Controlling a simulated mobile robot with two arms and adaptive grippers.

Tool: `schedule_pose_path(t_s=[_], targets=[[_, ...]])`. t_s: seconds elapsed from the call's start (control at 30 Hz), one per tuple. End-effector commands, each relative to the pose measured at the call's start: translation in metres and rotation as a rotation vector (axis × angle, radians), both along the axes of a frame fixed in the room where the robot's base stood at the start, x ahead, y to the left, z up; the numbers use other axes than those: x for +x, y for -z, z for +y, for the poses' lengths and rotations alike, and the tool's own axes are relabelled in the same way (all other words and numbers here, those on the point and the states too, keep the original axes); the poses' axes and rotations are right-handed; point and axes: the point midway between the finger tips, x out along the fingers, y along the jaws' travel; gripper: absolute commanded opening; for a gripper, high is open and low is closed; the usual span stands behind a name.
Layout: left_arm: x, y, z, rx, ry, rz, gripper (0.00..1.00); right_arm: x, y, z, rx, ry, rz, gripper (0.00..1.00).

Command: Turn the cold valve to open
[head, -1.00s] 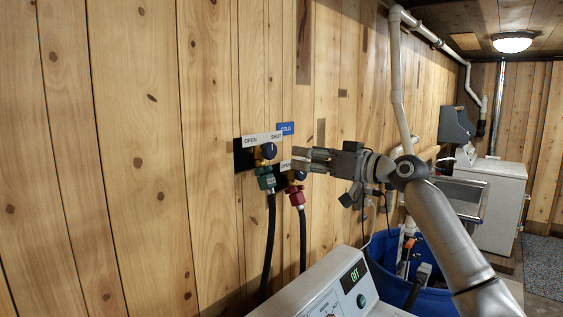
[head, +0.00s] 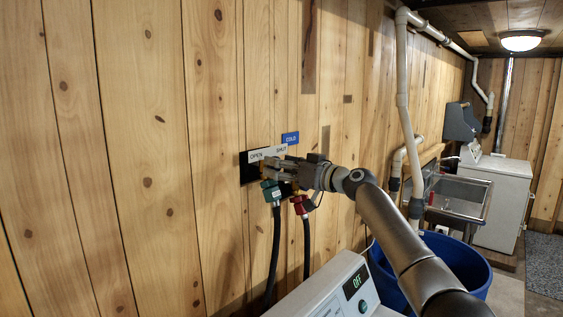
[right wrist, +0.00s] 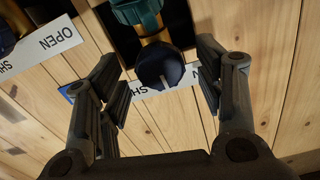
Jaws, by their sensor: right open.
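The cold valve's dark blue knob (right wrist: 160,70) shows in the right wrist view, with a pale mark on its face and a teal hose fitting (right wrist: 137,12) beyond it. In the head view the teal fitting (head: 271,192) sits below a white OPEN/SHUT label (head: 267,153) and a blue COLD sign (head: 290,138); my gripper hides the knob there. My right gripper (head: 274,167) is at the valve. In its wrist view the right gripper (right wrist: 162,82) is open, one finger on each side of the knob, with gaps visible. My left gripper is not in view.
A second valve with a red fitting (head: 299,205) is close on the right, partly behind my gripper. Black hoses (head: 274,255) hang below. A white appliance panel (head: 335,290) stands in front, a blue tub (head: 455,262) to the right. The left wall is clear.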

Motion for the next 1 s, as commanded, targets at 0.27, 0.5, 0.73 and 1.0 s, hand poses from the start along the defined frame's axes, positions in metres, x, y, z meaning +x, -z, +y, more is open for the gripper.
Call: schedule_pose_path(t_s=[0.27,0.5,0.73,1.0], targets=[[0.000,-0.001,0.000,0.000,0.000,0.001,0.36,0.001,0.001,0.001,0.001,0.001,0.001,0.62],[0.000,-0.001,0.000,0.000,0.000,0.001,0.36,0.001,0.000,0.001,0.000,0.000,0.000,0.37],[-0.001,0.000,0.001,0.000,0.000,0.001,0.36,0.001,0.001,0.001,-0.002,0.001,-0.001,0.16],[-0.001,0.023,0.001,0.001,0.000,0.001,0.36,0.000,0.002,0.001,-0.132,-0.001,-0.138,0.16]])
